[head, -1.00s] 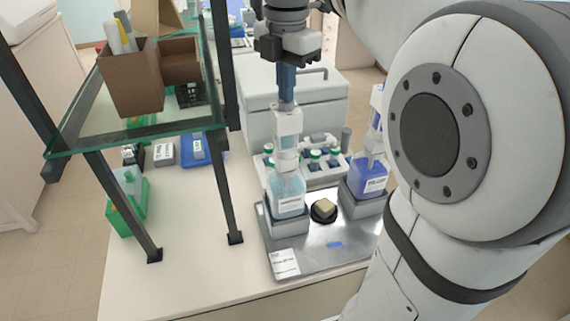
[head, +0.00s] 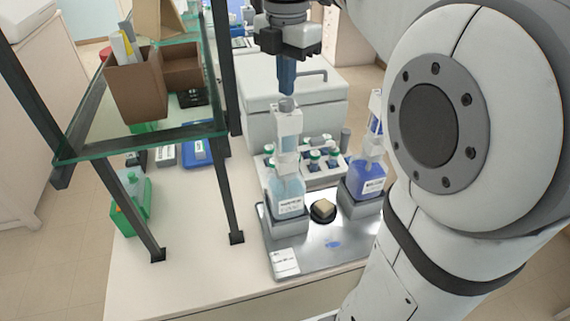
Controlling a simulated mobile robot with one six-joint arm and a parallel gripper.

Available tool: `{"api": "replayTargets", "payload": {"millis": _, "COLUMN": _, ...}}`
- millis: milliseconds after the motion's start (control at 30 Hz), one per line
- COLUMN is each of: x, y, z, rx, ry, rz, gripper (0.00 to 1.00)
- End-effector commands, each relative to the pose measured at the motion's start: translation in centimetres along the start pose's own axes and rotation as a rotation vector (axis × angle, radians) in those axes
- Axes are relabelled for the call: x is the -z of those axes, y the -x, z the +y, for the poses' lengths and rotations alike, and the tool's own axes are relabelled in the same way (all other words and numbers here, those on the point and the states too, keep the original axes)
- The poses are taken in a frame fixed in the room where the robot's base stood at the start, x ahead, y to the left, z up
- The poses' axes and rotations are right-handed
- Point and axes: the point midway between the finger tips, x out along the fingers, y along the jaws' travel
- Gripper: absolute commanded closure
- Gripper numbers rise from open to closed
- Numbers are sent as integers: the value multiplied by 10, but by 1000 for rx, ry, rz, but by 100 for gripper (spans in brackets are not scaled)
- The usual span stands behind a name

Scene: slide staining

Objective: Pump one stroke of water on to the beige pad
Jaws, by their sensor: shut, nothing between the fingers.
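The beige pad (head: 324,206) sits on a small round black holder on a metal tray (head: 305,258). A pump bottle of pale blue liquid (head: 287,190) stands in a grey block left of the pad, with a tall white pump head (head: 288,124). A second pump bottle, with dark blue liquid (head: 367,178), stands right of the pad, partly hidden by my arm. My gripper (head: 287,92) is shut and empty, pointing down just above the pale bottle's pump head. I cannot tell whether its tips touch the head. Any wetness on the pad is too small to tell.
A rack of green-capped bottles (head: 312,160) and a white box (head: 300,90) stand behind the tray. A glass shelf (head: 140,140) on dark posts, bearing brown bins (head: 135,90), stands left. The bench front left of the tray is clear.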

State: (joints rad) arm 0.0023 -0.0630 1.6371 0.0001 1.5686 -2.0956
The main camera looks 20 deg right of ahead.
Motion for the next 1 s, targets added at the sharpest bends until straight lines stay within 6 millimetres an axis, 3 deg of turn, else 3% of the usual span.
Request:
{"api": "replayTargets", "payload": {"millis": 567, "x": 0, "y": 3, "z": 0, "rx": -1, "ry": 0, "rz": -1, "gripper": 100}}
{"api": "replayTargets", "payload": {"millis": 1000, "x": 0, "y": 46, "z": 0, "rx": 0, "ry": 1, "rz": 0, "gripper": 100}}
